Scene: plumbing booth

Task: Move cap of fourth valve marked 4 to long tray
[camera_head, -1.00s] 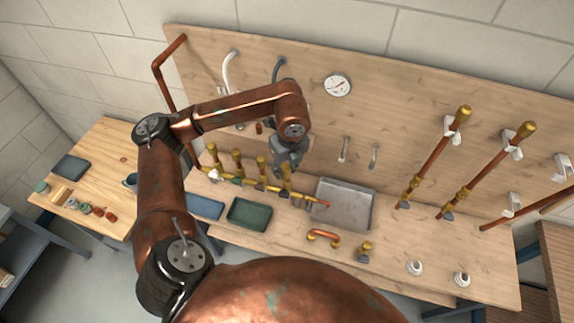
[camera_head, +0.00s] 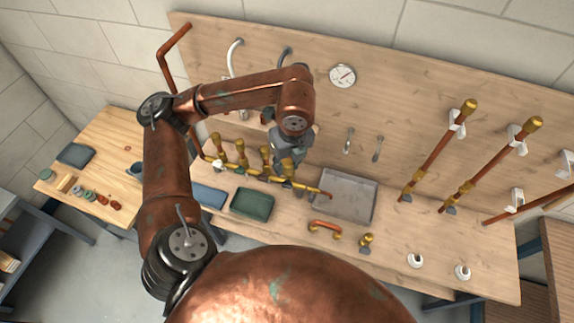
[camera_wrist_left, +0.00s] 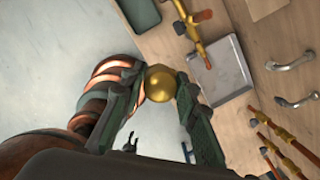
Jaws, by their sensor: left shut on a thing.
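A brass manifold (camera_head: 240,176) runs along the left part of the bench, with several upright gold-capped valves; the leftmost cap (camera_head: 216,139) shows clearly. My left gripper (camera_head: 288,155) is over the rightmost upright valve (camera_head: 286,168) of the row. In the left wrist view, a round gold cap (camera_wrist_left: 160,83) sits between the fingers of my left gripper (camera_wrist_left: 158,95), which is shut on it. I cannot tell whether the cap is still seated on its valve. No number mark is legible. My right gripper is not in view.
A grey metal tray (camera_head: 362,197) lies right of the manifold. A green tray (camera_head: 251,204) and a blue tray (camera_head: 208,196) lie in front of it. A copper pipe piece (camera_head: 325,225) and a small brass fitting (camera_head: 366,242) lie on the bench front. A gauge (camera_head: 343,76) is on the backboard.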

